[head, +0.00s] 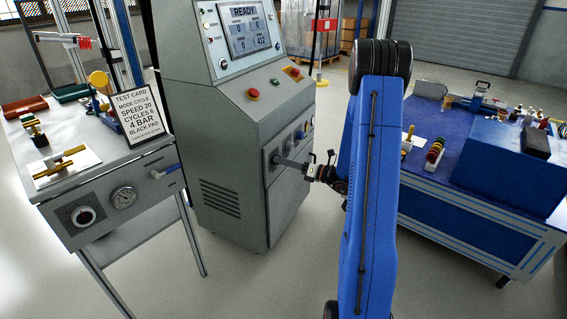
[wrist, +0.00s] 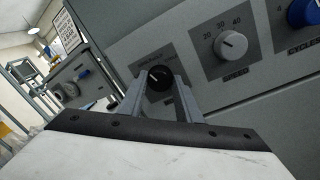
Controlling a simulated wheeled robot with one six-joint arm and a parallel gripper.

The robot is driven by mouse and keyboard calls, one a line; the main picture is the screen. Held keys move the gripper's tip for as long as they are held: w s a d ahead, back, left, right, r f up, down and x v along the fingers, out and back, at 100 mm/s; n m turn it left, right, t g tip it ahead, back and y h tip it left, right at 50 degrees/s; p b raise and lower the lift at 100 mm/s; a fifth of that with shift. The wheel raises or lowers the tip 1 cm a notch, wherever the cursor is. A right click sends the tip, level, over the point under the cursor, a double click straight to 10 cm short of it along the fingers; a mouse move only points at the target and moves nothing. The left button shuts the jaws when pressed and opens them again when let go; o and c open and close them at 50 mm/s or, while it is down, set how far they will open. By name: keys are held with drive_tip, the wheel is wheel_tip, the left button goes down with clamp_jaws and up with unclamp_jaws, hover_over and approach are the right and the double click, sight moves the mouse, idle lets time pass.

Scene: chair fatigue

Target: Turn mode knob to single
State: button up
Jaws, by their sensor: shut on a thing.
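The mode knob is a small black knob (wrist: 159,77) with a light pointer line on the grey cabinet's front panel. In the head view my gripper (head: 277,160) reaches the left end of the cabinet's knob row, and the knob itself is hidden there. The grey control cabinet (head: 215,130) has a screen reading READY.
A speed knob (wrist: 230,44) and a blue cycles knob (wrist: 303,12) sit right of the mode knob. A red button (head: 253,93) is on the sloped panel above. A test card (head: 131,115) stands on the left bench. A blue bench (head: 440,180) stands right of my arm.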

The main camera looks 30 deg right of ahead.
drive_tip(key=o, duration=1)
drive_tip(key=shift+o, duration=0.2)
drive_tip(key=shift+s+d, duration=0.1)
drive_tip(key=v, duration=1.7)
drive_tip(key=shift+s, duration=0.15)
